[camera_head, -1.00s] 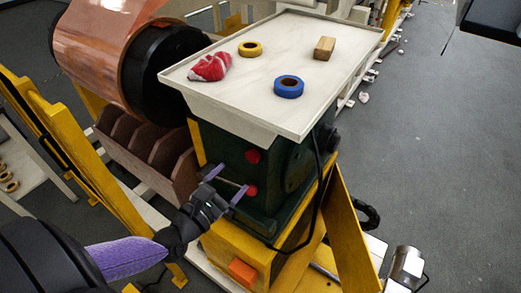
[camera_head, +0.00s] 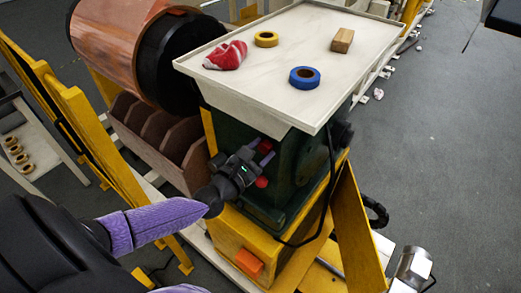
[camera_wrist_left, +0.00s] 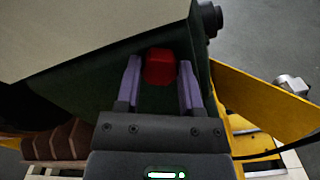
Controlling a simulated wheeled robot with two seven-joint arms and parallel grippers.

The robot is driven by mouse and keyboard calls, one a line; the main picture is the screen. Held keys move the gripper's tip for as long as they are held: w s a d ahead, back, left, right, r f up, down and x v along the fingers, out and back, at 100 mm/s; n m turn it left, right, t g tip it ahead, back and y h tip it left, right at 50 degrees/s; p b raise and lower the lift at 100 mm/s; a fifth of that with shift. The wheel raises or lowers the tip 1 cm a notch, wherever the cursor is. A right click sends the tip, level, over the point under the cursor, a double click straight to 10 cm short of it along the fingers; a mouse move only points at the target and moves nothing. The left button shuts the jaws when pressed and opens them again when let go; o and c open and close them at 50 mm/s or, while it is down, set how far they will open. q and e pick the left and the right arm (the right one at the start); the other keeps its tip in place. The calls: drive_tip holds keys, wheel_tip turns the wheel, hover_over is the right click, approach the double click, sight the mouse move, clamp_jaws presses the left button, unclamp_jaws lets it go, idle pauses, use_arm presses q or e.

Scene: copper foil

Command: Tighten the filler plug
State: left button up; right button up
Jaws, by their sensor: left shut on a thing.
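Two red plugs sit one above the other on the dark green housing (camera_head: 228,128). My left gripper (camera_head: 262,150) reaches in from the left and is shut on the upper plug, the likely filler plug. In the head view the fingers mostly hide this plug. In the left wrist view the red plug (camera_wrist_left: 160,68) shows between the two purple fingers (camera_wrist_left: 160,84), still against the green housing. The lower red plug (camera_head: 262,182) shows just below the gripper. My right gripper is not in view.
A pale tray table (camera_head: 290,40) overhangs the housing, close above the gripper. It bears a red-and-white cloth (camera_head: 226,55), a yellow tape roll (camera_head: 266,39), a blue tape roll (camera_head: 304,77) and a wooden block (camera_head: 342,40). A copper foil roll (camera_head: 115,40) stands behind, at left.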

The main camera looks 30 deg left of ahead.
use_arm(q)
clamp_jaws()
drive_tip(key=shift+m, duration=0.3)
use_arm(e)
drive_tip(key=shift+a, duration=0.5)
